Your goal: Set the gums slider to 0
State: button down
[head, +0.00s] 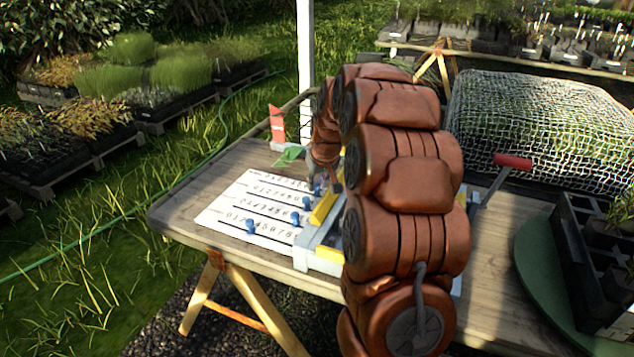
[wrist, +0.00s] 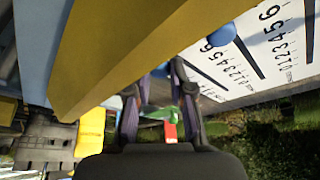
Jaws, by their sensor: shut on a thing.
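A white board (head: 240,206) lies on the table with several numbered slider rows, each with a blue knob. The front row's knob (head: 250,226) sits furthest left; two more knobs (head: 295,217) (head: 306,203) sit further right. I cannot read which row is gums. My gripper (head: 327,182) is low at the far right end of the rows, partly hidden by my arm, close to the far blue knob (head: 317,188). In the wrist view my gripper (wrist: 157,80) is shut on what seems a blue knob, mostly hidden behind the yellow bar (wrist: 150,35). Another blue knob (wrist: 222,35) stands clear of it.
A grey and yellow frame (head: 322,230) borders the board on the right, beside my arm. A red marker (head: 277,124) and a green piece (head: 289,156) stand behind the board. A netted crate (head: 540,130) and red-handled tool (head: 512,161) are to the right.

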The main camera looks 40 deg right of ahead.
jog(key=shift+w+a, duration=0.1)
dwell(0.3)
jog(key=w+a, duration=0.3)
jog(key=w, duration=0.2)
jog(key=w+a+p, duration=0.1)
jog(key=w+a, duration=0.2)
jog(key=w, duration=0.2)
jog(key=w+a+p, duration=0.1)
jog(key=w+a, duration=0.2)
jog(key=w, duration=0.2)
jog(key=shift+w, duration=0.1)
jog(key=c, duration=1.3)
grip_release()
jog(key=shift+w, duration=0.1)
jog(key=shift+o, duration=1.4)
jog(key=shift+a, duration=0.1)
jog(key=v, duration=1.2)
